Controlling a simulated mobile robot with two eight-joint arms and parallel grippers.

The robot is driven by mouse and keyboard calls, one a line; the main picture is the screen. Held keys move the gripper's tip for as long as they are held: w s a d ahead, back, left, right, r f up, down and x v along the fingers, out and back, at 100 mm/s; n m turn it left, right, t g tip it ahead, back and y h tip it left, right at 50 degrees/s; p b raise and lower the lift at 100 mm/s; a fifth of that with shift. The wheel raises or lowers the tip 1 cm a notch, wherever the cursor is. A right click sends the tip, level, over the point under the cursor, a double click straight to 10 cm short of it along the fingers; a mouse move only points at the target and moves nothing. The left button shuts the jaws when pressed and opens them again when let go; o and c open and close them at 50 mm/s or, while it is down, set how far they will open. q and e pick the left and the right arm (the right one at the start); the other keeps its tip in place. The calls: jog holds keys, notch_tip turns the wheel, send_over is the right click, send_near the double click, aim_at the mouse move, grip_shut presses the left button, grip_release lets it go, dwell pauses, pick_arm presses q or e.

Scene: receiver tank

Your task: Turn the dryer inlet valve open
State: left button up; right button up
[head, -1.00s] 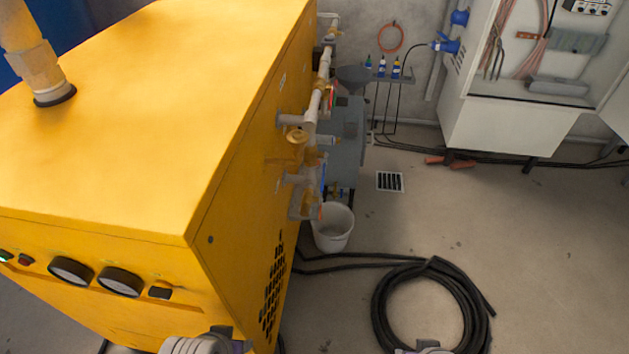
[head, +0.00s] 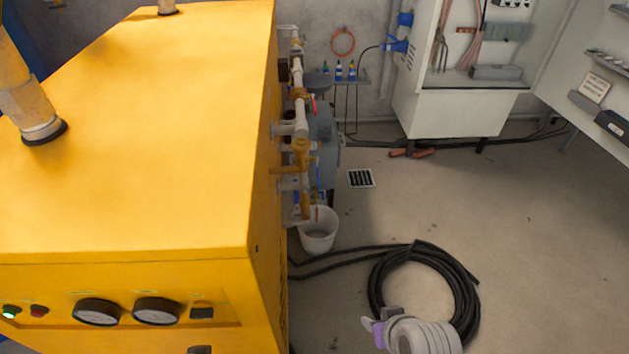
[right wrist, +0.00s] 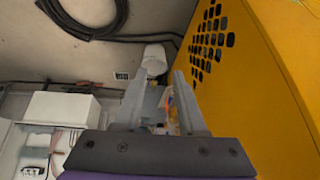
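A pipe run with several valves (head: 302,147) stands along the right side of the yellow machine (head: 130,180) in the head view. It has brass-coloured bodies, an orange-yellow lever and small red parts; I cannot tell which one is the dryer inlet valve. My right gripper (head: 380,327) is low in the head view, in front of the hose coil and well short of the valves. In the right wrist view its two grey fingers (right wrist: 158,76) stand apart, with the pipework (right wrist: 170,104) partly hidden beyond them. Nothing shows held. My left gripper is not in view.
A white bucket (head: 318,240) stands below the pipes. A black hose coil (head: 375,285) lies on the floor. A grey tank (head: 325,140) is behind the pipework, and an open white cabinet (head: 455,112) at the back. The floor at right is clear.

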jog(key=w+a+r+n+t+y+p, duration=0.1)
jog(key=w+a+r+t, duration=0.15)
jog(key=w, duration=0.45)
jog(key=w+a+r+t+y+p, duration=0.1)
jog(key=w+a+t, duration=0.15)
jog(key=w, duration=0.45)
jog(key=w+a+r+n+t+y+p, duration=0.1)
jog(key=w+a+r, duration=0.15)
jog(key=w, duration=0.45)
jog(key=m+t+h+p, duration=0.2)
jog(key=m+t+h, duration=0.15)
jog(key=t, duration=0.25)
send_near(319, 183)
jog(key=shift+n+h, duration=0.25)
jog(key=shift+n, duration=0.1)
jog(key=w, duration=1)
jog(key=shift+w+a+r, duration=0.1)
jog(key=shift+w+a, duration=0.05)
jog(key=shift+w, duration=0.25)
jog(key=shift+c, duration=0.3)
grip_shut()
